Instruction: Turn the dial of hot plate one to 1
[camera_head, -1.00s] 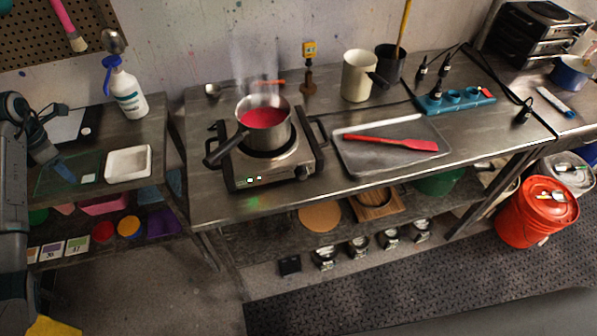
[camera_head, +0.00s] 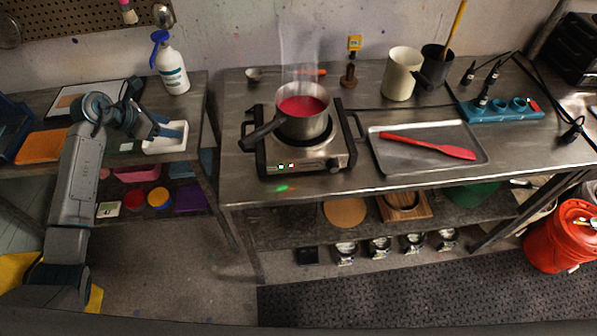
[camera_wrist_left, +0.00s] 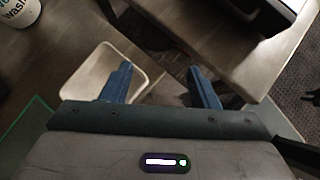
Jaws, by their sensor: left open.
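The hot plate (camera_head: 308,164) stands on the metal table with a green-lit display on its front. Its dial (camera_head: 333,164) is on the right of the front face; its setting is too small to read. A saucepan (camera_head: 302,122) of steaming red liquid sits on the plate, its handle pointing front left. My left gripper (camera_head: 173,130) is over the left side table by the white tray, well left of the hot plate. In the left wrist view its two blue fingers (camera_wrist_left: 163,88) are apart with nothing between them. My right gripper is not in view.
A metal tray (camera_head: 415,156) with a red spatula (camera_head: 440,148) lies right of the hot plate. A gap separates the two tables.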

